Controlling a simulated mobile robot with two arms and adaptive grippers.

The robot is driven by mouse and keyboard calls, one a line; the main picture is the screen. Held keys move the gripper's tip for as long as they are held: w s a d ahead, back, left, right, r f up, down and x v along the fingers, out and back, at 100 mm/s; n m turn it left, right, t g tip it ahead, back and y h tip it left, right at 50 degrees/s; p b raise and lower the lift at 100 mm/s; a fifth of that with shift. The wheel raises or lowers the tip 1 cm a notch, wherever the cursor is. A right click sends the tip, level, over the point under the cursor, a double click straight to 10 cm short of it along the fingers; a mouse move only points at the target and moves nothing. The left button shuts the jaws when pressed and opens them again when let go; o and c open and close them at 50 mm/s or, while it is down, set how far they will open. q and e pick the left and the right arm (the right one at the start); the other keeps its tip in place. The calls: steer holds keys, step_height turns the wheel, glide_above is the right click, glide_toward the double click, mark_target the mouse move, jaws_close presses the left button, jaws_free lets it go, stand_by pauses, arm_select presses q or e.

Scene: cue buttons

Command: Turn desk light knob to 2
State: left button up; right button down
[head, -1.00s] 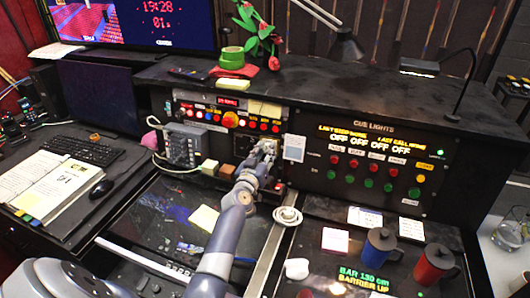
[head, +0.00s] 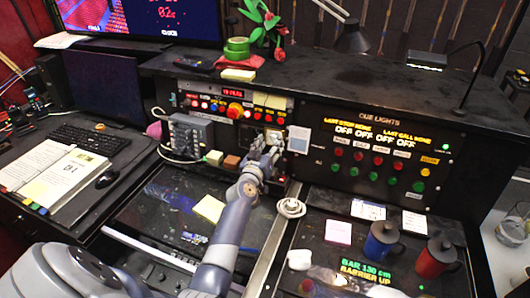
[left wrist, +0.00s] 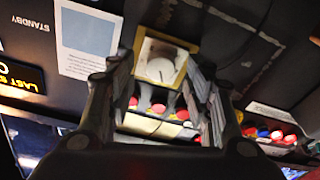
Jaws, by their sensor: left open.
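The round white knob (left wrist: 160,69) sits on a square plate with a yellowish border, fixed to the black desk panel. In the left wrist view it shows between and beyond my fingers. My left gripper (left wrist: 158,100) is open, with one finger on each side of the knob in the picture. I cannot tell whether the fingers touch it. In the head view my left gripper (head: 268,152) is in front of the panel and largely hides the knob. The knob's pointer and scale marks are too small to read. My right gripper is not in view.
A white card (head: 299,139) is right of the knob. Coloured buttons (head: 235,110) and the cue lights panel (head: 376,150) are nearby. A grey box (head: 190,136) with cables stands left. Blue (head: 381,240) and red (head: 436,258) mugs stand at front right.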

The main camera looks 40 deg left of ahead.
arm_select(q)
steer(key=v, duration=1.1)
steer(key=shift+s, duration=0.3)
steer(key=shift+d, duration=0.1)
